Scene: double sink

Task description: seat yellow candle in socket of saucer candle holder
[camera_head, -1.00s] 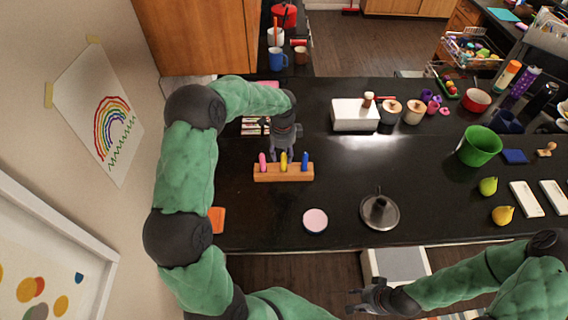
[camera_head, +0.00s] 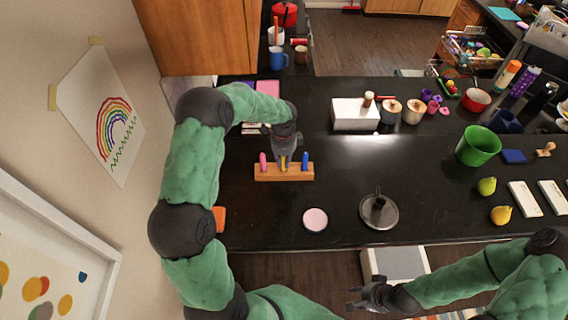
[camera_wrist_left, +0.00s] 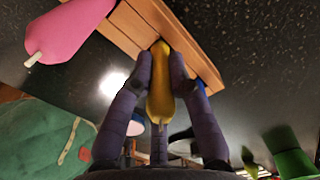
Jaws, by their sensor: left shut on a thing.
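The yellow candle (camera_head: 283,165) stands in the middle of a wooden rack (camera_head: 270,176), between a pink candle (camera_head: 263,160) and a blue candle (camera_head: 305,161). My left gripper (camera_head: 284,158) is shut around it from above. In the left wrist view the fingers close on both sides of the yellow candle (camera_wrist_left: 160,90), whose far end is at the wooden rack (camera_wrist_left: 140,28). The saucer candle holder (camera_head: 379,211), dark grey metal with an upright socket, stands to the right near the counter's front edge. My right gripper (camera_head: 359,299) is off the counter's front edge, empty, its fingers apart.
A round pale pink-topped thing (camera_head: 315,220) lies between rack and holder. An orange block (camera_head: 219,218) is at the left. A white box (camera_head: 354,115) stands behind. A green bucket (camera_head: 478,146) and fruit are at the right. The counter around the holder is clear.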

